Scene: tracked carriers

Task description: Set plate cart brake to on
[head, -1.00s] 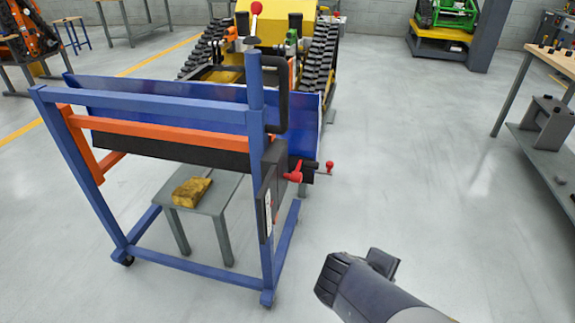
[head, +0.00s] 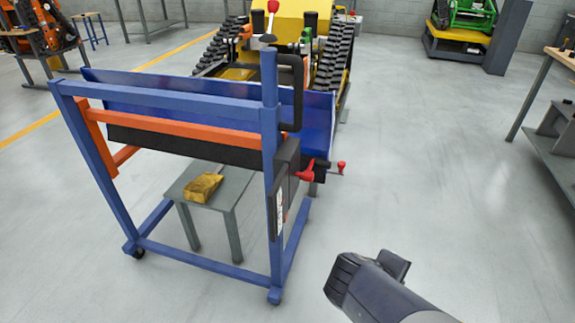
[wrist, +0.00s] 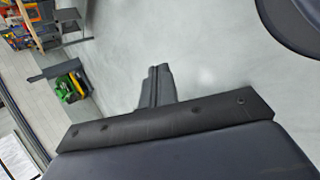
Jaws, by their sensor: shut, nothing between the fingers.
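The plate cart (head: 190,117) is a blue frame with an orange crossbar, on casters, left of centre in the head view. It carries a blue plate (head: 318,110). A red handle (head: 306,173) sits on the dark box at the cart's right post, and a red knob (head: 341,167) on a thin rod stands just right of it. I cannot tell which one is the brake. My arm shows at the lower right of the head view, in front of and apart from the cart. In the wrist view my gripper (wrist: 157,84) is shut and empty over bare floor.
A grey stand (head: 221,190) with a yellow block (head: 203,187) is under the cart. A yellow tracked carrier (head: 300,28) stands behind it. A workbench (head: 548,145) is at the right edge. The floor between cart and bench is clear.

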